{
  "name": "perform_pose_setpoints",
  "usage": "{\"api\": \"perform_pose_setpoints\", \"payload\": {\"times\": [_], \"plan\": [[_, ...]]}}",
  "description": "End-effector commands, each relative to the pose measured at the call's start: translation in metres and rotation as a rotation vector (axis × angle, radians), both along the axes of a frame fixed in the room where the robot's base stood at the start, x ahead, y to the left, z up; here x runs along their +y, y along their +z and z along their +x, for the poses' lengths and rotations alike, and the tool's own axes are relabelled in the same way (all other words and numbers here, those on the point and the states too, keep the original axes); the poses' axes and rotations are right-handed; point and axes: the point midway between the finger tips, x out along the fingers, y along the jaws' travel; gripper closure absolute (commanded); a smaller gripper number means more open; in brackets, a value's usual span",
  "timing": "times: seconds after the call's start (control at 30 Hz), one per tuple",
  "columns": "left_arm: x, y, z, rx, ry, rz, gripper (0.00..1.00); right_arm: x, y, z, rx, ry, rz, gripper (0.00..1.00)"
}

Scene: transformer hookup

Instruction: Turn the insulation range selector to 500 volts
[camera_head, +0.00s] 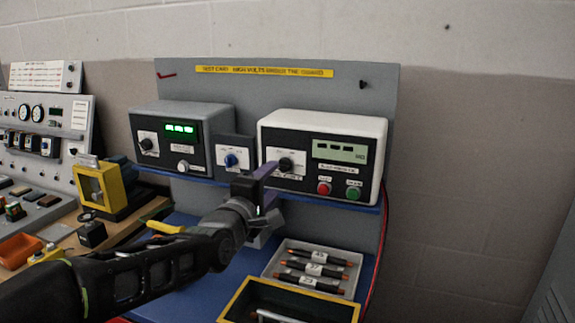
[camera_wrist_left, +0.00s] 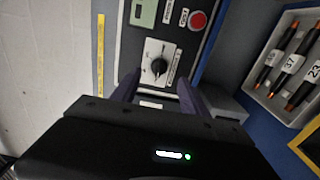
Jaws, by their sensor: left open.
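The insulation range selector is a black knob (camera_head: 285,164) on a pale dial plate at the left of the white-cased tester (camera_head: 323,128). In the left wrist view the knob (camera_wrist_left: 158,67) lies ahead of my fingers, with its dial plate around it. The dial lettering is too small to read. My left gripper (camera_head: 262,180) is in front of the tester's lower left, and its purple fingers partly cover the area below the dial. In the left wrist view the left gripper (camera_wrist_left: 157,88) is open, its fingers apart and short of the knob. My right gripper is not in view.
The tester has a red button (camera_head: 324,188) and a green button (camera_head: 353,193). A tray of labelled probes (camera_head: 352,270) and a yellow-rimmed box (camera_head: 236,295) lie below.

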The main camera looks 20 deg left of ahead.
Motion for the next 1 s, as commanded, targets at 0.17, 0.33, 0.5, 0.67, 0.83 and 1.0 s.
{"api": "perform_pose_setpoints", "payload": {"times": [0.17, 0.33, 0.5, 0.67, 0.83, 1.0], "plan": [[0.0, 0.0, 0.0, 0.0, 0.0, 0.0, 0.48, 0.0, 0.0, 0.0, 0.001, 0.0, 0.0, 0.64], [0.0, 0.0, 0.007, 0.002, 0.0, 0.0, 0.48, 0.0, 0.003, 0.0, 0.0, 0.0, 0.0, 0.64], [0.001, 0.001, 0.027, 0.003, -0.002, 0.0, 0.48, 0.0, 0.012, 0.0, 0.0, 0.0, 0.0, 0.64], [0.003, 0.002, 0.052, 0.003, -0.001, -0.001, 0.48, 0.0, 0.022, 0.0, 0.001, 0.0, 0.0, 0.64], [0.004, 0.001, 0.072, 0.001, 0.0, 0.0, 0.48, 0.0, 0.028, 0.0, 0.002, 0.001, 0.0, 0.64], [0.005, 0.0, 0.078, 0.0, 0.0, 0.0, 0.48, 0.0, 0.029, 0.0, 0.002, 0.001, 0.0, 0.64]]}}
